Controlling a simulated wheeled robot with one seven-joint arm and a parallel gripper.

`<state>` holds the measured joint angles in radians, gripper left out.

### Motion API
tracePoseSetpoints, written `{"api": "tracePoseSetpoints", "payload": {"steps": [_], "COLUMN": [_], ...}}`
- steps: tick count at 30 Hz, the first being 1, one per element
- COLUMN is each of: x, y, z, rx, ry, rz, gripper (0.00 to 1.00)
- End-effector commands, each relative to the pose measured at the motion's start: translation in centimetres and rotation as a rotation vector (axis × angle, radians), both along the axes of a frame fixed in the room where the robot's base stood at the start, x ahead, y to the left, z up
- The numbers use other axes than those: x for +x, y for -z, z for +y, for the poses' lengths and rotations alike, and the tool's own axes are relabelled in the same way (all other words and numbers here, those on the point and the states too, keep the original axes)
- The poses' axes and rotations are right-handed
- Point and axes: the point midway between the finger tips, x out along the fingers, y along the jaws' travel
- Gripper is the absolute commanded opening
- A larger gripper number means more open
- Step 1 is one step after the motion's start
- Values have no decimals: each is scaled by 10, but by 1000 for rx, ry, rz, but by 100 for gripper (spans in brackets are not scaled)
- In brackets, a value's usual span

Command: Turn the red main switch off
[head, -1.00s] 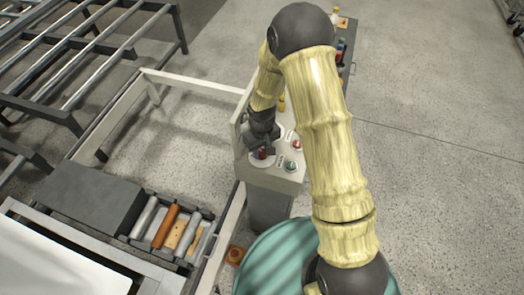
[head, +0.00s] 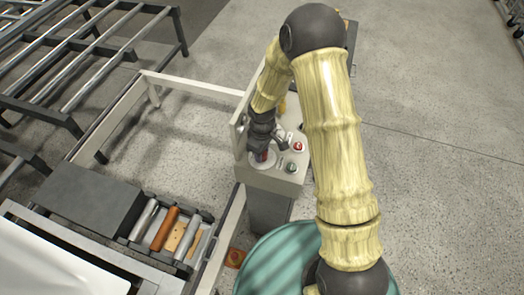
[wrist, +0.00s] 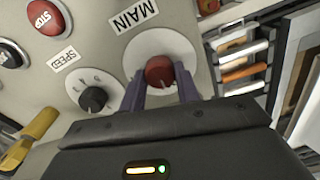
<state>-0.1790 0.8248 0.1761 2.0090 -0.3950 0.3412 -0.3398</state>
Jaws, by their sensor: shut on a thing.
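The red main switch (wrist: 159,72) is a round knob on a white disc, beside the MAIN label (wrist: 134,15) on a light grey control panel. My gripper (wrist: 160,84) has its two purple-grey fingers on either side of the knob, shut on it. In the head view, my gripper (head: 262,147) reaches down to the panel's near left corner, and a bit of the red switch (head: 262,156) shows under it. The knob's pointer position cannot be read clearly.
A black SPEED knob (wrist: 93,99) and a red STOP button (wrist: 48,18) sit near the switch. A yellow handle (wrist: 36,130) stands at the wrist view's left.

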Motion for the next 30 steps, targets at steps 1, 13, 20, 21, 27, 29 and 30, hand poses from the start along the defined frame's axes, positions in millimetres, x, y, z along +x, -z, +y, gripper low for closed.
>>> {"api": "tracePoseSetpoints", "payload": {"steps": [1, 13, 20, 21, 27, 29, 30], "x": [2, 1, 1, 1, 2, 2, 2], "y": [-2, -1, -2, -4, -24, -33, -40], "z": [2, 1, 1, 1, 0, 0, 1], "rx": [6, 3, 1, 1, 2, 3, 3], "ry": [-3, -1, 0, 0, 0, 0, 2], "rz": [-8, -5, -3, -3, -6, -7, -8], "gripper": [9, 54, 54, 54, 54, 54, 54]}}
